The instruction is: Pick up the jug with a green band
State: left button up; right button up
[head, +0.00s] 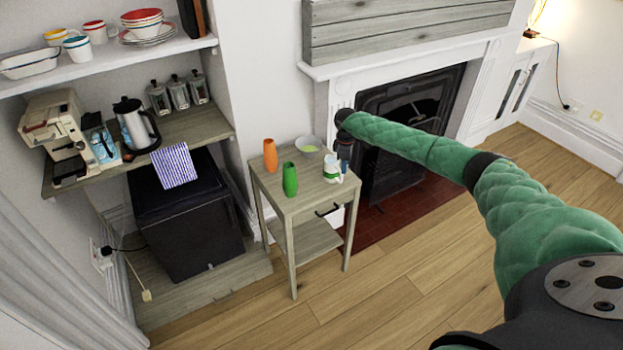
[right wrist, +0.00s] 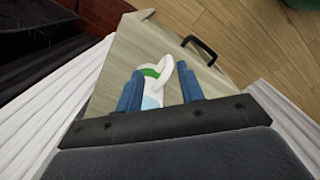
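The white jug with a green band (head: 332,167) stands on the right side of the small wooden side table (head: 303,199). In the right wrist view the jug (right wrist: 152,73) lies between and beyond my blue fingertips, with its white handle towards the right finger. My right gripper (head: 344,158) is at the table's right edge, close beside the jug. In the right wrist view my right gripper (right wrist: 161,86) is open, its fingers well apart; I cannot tell whether either touches the jug. My left gripper is not in view.
An orange vase (head: 270,155), a green vase (head: 290,179) and a grey bowl (head: 308,145) share the tabletop with the jug. A fireplace (head: 408,118) is behind on the right. A black mini fridge (head: 187,222) stands left. The wooden floor in front is clear.

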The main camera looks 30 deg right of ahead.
aim_at(341, 178)
jog(key=shift+w+a+n, duration=0.1)
jog(key=shift+a+n, duration=0.35)
jog(key=shift+n, duration=0.55)
jog(key=shift+f+p, duration=0.65)
jog(key=shift+f, duration=0.75)
jog(key=shift+f+p, duration=0.8)
jog(key=shift+f, duration=1.7)
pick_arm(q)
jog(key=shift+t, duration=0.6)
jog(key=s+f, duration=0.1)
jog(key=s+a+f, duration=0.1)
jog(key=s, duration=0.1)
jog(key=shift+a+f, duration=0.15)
pick_arm(e)
grip_shut()
